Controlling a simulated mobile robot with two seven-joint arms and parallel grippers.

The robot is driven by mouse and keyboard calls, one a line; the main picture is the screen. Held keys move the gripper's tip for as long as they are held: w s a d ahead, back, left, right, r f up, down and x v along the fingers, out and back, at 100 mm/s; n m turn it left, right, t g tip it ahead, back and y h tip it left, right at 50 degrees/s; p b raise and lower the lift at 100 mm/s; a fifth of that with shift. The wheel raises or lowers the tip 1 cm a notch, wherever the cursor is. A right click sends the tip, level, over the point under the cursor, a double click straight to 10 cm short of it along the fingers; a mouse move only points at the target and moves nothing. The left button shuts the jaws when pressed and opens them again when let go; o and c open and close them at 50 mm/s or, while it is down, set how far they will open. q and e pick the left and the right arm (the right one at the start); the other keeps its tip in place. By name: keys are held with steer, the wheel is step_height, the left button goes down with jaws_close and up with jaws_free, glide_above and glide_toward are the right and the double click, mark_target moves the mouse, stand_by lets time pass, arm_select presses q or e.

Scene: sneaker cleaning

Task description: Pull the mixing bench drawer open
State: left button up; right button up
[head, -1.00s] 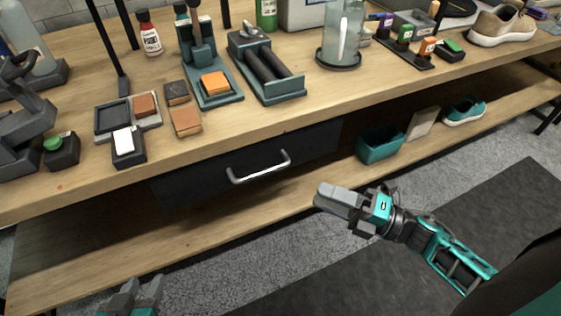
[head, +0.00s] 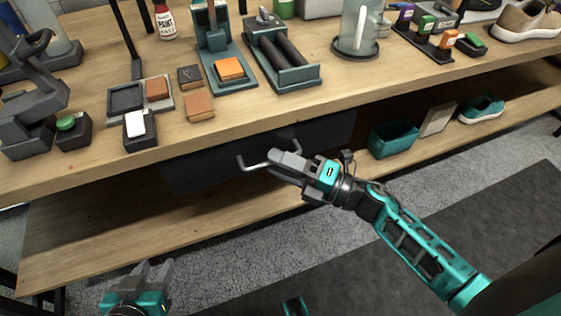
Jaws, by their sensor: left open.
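The mixing bench drawer (head: 205,168) has a dark front set under the wooden bench top. It looks closed, its front in line under the bench edge. Its silver bar handle (head: 253,166) shows at its left part and right end. My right gripper (head: 277,164) is at the handle and covers its middle in the picture. Whether its fingers are around the bar or only in front of it, and how far apart they are, I cannot tell. My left gripper (head: 154,270) is open and empty at the lower left, in front of the lower shelf.
The bench top (head: 240,118) holds a holder with an orange block (head: 229,68), a roller tray (head: 290,76) and a clear jug (head: 356,32). A teal bin (head: 393,138) and a teal shoe (head: 482,109) stand on the lower shelf. The floor before the bench looks clear.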

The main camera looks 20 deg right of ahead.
steer(key=shift+w+a, duration=0.1)
steer(key=shift+c, duration=0.2)
jaws_close()
stand_by(0.5)
